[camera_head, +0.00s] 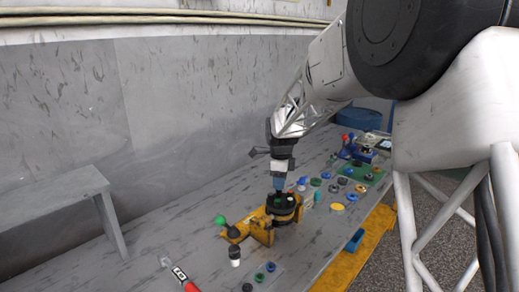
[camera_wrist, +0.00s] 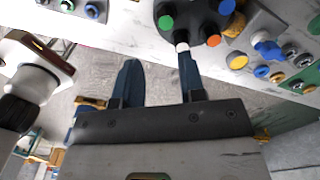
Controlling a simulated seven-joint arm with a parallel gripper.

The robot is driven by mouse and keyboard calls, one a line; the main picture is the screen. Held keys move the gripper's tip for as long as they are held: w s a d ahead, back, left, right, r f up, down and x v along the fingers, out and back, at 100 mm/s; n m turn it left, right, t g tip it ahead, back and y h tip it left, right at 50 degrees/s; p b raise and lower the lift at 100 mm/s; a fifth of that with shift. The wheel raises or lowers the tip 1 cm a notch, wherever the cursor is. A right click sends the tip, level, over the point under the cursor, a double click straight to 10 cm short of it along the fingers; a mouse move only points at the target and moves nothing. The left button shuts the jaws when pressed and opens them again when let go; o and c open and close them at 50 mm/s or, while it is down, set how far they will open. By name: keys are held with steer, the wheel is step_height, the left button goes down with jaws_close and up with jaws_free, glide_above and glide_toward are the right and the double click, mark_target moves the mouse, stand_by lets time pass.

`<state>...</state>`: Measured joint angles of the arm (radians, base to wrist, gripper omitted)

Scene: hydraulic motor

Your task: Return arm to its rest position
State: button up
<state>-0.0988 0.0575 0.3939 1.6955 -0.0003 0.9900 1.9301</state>
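My gripper (camera_head: 279,183) points down just above a yellow hydraulic motor (camera_head: 262,230) with a dark round top on the bench. In the wrist view my gripper (camera_wrist: 158,62) has two dark blue fingers with a clear gap between them and nothing held there. A dark disc (camera_wrist: 191,22) with green, blue and orange round parts lies beyond the right fingertip. A small white piece shows at that fingertip; I cannot tell whether they touch. My arm reaches down from the upper right in the head view.
The grey bench (camera_head: 185,235) holds several small coloured caps and fittings right of the motor. A green-knobbed lever (camera_head: 220,220) stands at its left. A red-handled tool (camera_head: 181,276) lies at the front. A grey wall (camera_head: 190,90) runs along the back.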

steer(key=s+d+r+n+t, duration=0.1)
steer(key=s+d+r+n, duration=0.3)
steer(key=s, duration=0.7)
steer(key=s+d+r+n, duration=0.1)
steer(key=s+r+n, duration=0.35)
steer(key=s, duration=0.75)
steer(key=s+d+r+n+t, duration=0.1)
steer(key=s+d+r+n, duration=0.1)
steer(key=s+n, duration=0.7)
steer(key=s+f+n, duration=0.3)
steer(key=s, duration=1.1)
steer(key=shift+s+d+f+t, duration=0.2)
steer(key=shift+d+t, duration=0.1)
steer(key=shift+d, duration=0.15)
steer(key=shift+w, duration=0.1)
